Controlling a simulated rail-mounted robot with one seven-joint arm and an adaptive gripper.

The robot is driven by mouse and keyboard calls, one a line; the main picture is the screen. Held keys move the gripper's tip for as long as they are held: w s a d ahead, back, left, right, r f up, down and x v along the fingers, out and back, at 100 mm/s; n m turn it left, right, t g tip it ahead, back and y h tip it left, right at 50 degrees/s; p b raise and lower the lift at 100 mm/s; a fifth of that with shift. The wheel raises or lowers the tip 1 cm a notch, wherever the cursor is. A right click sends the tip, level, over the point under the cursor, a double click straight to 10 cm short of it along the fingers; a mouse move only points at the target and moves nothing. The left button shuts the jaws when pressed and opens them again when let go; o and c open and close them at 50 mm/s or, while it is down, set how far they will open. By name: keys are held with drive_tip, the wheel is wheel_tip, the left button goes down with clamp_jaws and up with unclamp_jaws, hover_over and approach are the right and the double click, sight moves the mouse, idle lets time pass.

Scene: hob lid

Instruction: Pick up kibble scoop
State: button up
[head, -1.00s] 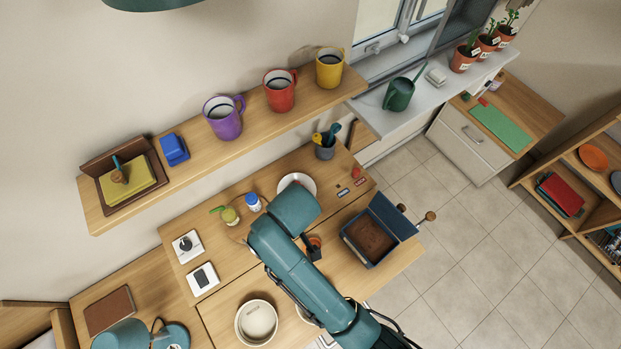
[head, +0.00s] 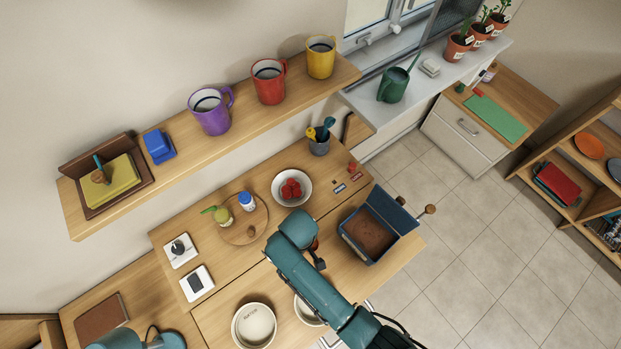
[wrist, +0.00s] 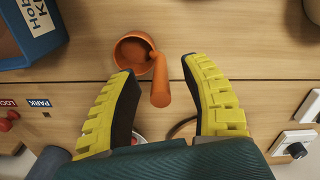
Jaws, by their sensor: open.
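The kibble scoop is an orange cup with a short handle (wrist: 160,82), lying on the wooden counter in the wrist view. Its round cup (wrist: 130,58) is at the upper left and its handle points down toward my gripper. My gripper (wrist: 157,68) is open, with its yellow-ridged fingers on either side of the handle; I see no contact. In the head view my arm hides most of the scoop, and only a small orange-red part (head: 314,244) shows beside my wrist.
A blue open bin (head: 370,235) with brown contents stands right of the scoop. A white bowl (head: 306,197) of red pieces and a round board (head: 236,232) with bottles are behind. A labelled pale bowl (head: 241,336) sits at the front.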

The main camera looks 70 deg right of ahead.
drive_tip(key=shift+f, duration=0.6)
drive_tip(key=shift+c, duration=0.2)
clamp_jaws()
drive_tip(key=shift+r, duration=0.2)
wheel_tip(320, 180, up, 10)
drive_tip(key=shift+f+p, duration=0.15)
drive_tip(key=shift+p, duration=0.7)
